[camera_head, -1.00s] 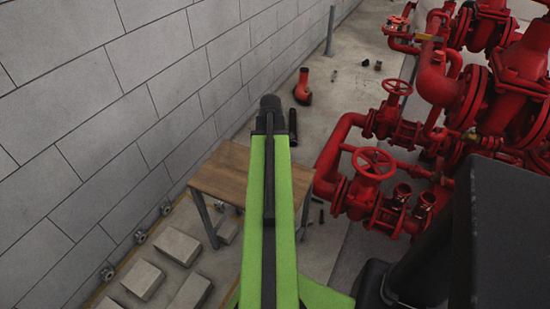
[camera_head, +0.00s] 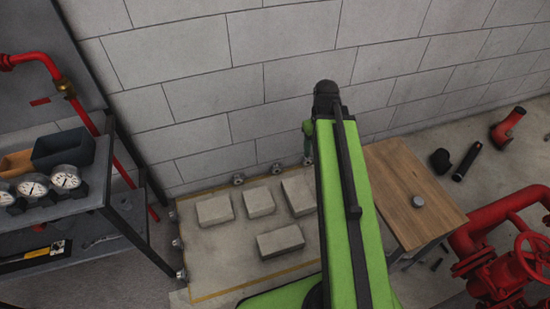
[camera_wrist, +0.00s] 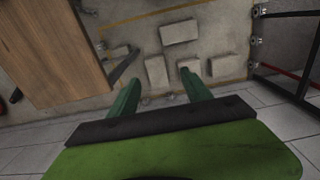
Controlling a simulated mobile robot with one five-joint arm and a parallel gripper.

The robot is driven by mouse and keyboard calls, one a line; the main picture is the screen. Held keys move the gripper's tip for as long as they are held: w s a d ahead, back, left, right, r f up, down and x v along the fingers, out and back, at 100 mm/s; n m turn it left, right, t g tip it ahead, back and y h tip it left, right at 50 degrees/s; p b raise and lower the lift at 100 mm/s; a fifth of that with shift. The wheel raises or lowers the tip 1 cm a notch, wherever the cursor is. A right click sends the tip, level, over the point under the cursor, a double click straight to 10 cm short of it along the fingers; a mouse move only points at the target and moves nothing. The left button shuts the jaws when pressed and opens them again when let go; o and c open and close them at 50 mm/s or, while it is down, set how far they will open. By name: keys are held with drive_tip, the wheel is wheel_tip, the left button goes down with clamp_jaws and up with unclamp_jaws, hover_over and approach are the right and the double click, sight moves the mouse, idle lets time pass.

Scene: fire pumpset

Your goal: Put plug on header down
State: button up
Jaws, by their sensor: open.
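My gripper (camera_wrist: 160,86) is open in the wrist view, its two green fingers apart with nothing between them. It hangs above the floor, to the side of the wooden table. A small grey round piece (camera_head: 417,201), perhaps the plug, lies on the wooden table (camera_head: 395,170) in the head view. The table edge also shows in the wrist view (camera_wrist: 55,55), but no round piece can be seen on it there. Red pipework with a valve wheel (camera_head: 530,255) is cut off at the right edge of the head view. I cannot tell which part is the header.
Several concrete blocks (camera_head: 280,241) lie on a yellow-edged floor patch by the wall. A dark shelf (camera_head: 100,195) with gauges (camera_head: 66,177) and a bin stands at left. A black cylinder (camera_head: 467,160) and a red elbow (camera_head: 507,127) lie on the floor at right.

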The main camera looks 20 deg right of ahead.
drive_tip(key=w+a, duration=0.2)
drive_tip(key=a, duration=1.7)
drive_tip(key=shift+a, duration=0.2)
wheel_tip(320, 180, up, 10)
drive_tip(key=p, duration=1)
drive_tip(key=shift+s+r, duration=0.15)
drive_tip(key=shift+s, duration=0.15)
